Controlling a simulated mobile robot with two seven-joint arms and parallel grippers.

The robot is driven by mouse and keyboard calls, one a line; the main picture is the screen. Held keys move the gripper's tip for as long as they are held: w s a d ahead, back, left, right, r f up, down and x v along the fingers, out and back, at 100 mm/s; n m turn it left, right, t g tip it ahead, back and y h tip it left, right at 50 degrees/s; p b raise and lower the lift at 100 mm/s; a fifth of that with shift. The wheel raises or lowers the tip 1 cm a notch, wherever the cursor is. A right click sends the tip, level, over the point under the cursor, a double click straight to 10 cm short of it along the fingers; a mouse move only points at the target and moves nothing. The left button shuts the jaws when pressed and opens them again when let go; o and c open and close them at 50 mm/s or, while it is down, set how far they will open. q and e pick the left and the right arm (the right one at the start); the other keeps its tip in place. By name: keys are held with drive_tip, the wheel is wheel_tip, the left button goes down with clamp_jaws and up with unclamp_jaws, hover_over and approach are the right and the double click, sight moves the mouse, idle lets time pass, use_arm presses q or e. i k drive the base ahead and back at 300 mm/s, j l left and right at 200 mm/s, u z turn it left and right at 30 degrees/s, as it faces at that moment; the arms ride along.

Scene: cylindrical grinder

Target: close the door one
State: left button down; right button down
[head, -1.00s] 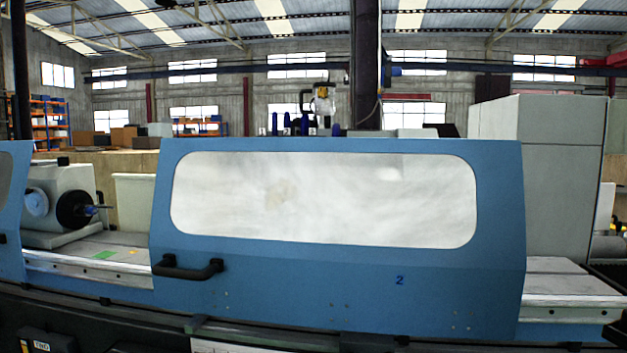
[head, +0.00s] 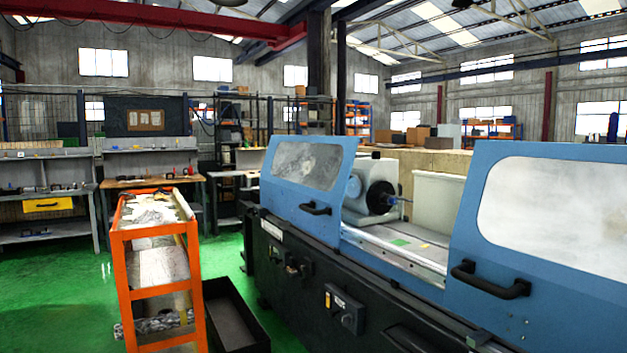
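The cylindrical grinder stands at the right in the head view, with two blue sliding doors. The left door (head: 288,213) is smaller, has a window and a black handle (head: 315,209), and stands at the machine's left end. The right door (head: 550,263) is larger, has a wide window and a black handle (head: 490,280), and runs out of the picture on the right. No number shows on either door in this view. Between the doors is a gap that shows the workhead with its black chuck (head: 381,197) and the machine bed (head: 400,245). Neither of my grippers is in view.
An orange cart (head: 122,262) stands left of the grinder, with a dark open bin (head: 236,320) between them. Workbenches (head: 150,180) line the back left. A control box (head: 344,308) juts from the grinder's front. Green floor (head: 55,290) is free at the left.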

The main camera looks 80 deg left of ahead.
sight(317, 163)
drive_tip(key=u, duration=2.75)
drive_tip(key=i+j+u, duration=0.1)
drive_tip(key=i, duration=0.25)
drive_tip(key=i+j+u, duration=0.15)
drive_tip(key=i, duration=0.2)
